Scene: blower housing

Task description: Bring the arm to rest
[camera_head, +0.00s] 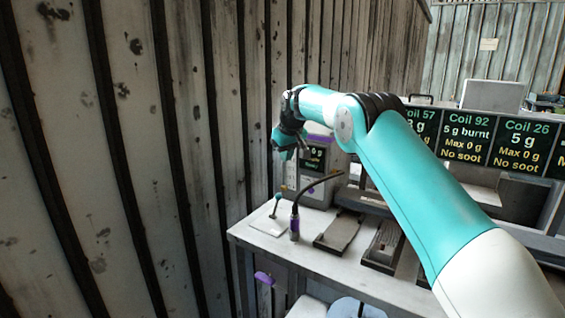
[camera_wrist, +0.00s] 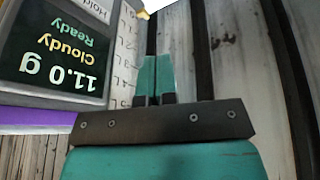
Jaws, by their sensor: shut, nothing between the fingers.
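My arm reaches from the lower right of the head view toward the left end of the workbench (camera_head: 285,250). My gripper (camera_head: 290,155) hangs above the bench in front of a grey machine with a small screen (camera_head: 316,158). In the wrist view the two teal fingers of my gripper (camera_wrist: 155,82) lie together with nothing between them. The machine's screen (camera_wrist: 55,45) appears upside down there and reads 11.0 g, Cloudy, Ready. In the head view my gripper and arm hide part of the machine.
Dark trays (camera_head: 338,232) lie to the right. Coil display boards (camera_head: 462,138) hang behind my arm. A stained panel wall (camera_head: 120,160) rises at left.

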